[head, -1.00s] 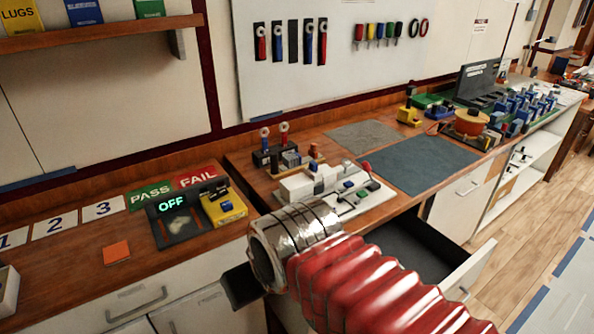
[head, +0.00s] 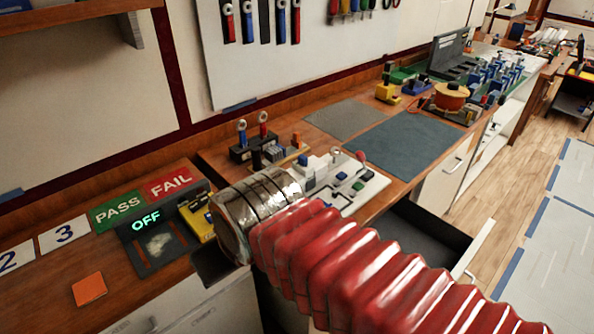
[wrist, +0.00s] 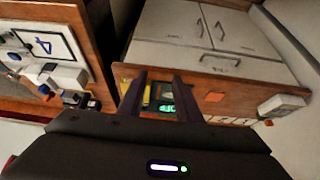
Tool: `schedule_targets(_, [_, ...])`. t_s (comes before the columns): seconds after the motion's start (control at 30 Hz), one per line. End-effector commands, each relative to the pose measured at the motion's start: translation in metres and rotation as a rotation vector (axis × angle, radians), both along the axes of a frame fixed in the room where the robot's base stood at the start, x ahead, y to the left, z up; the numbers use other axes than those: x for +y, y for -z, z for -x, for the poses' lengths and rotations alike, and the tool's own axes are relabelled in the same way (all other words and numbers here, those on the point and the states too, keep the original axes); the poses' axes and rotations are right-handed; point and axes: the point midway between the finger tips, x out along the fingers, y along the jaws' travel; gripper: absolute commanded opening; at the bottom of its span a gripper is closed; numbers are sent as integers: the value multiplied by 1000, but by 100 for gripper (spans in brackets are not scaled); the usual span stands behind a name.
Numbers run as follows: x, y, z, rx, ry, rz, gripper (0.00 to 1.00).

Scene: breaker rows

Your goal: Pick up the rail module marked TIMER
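No marking reading TIMER is legible in either view, so I cannot tell which module it is. Small blue, green and white modules sit on a white board (head: 372,190) on the bench, partly behind my arm in the head view. A white board with blue pieces (wrist: 62,78) shows at the left of the wrist view. My gripper (wrist: 160,78) has its two dark fingers apart, with nothing seen held between them. The test unit reading OFF (head: 158,246) lies beyond the fingers in the wrist view (wrist: 167,92). In the head view my arm mostly hides the gripper.
A yellow block (head: 197,218) stands beside the test unit. An open drawer (head: 440,235) juts out below the bench. A tool holder (head: 252,150) stands behind the white board. A grey-blue mat (head: 405,150) is clear. An orange square (head: 89,289) lies at left.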

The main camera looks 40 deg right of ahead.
Motion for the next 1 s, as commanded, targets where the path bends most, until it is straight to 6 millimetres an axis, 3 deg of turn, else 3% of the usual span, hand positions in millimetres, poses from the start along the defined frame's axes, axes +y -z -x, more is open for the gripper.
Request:
schedule_targets(0.47, [-1,4,-5,26,72,-66,39])
schedule_targets(0.67, [-7,13,-21,92,294,-260,39])
schedule_targets(1.0, [-31,24,-71,189,789,-701,39])
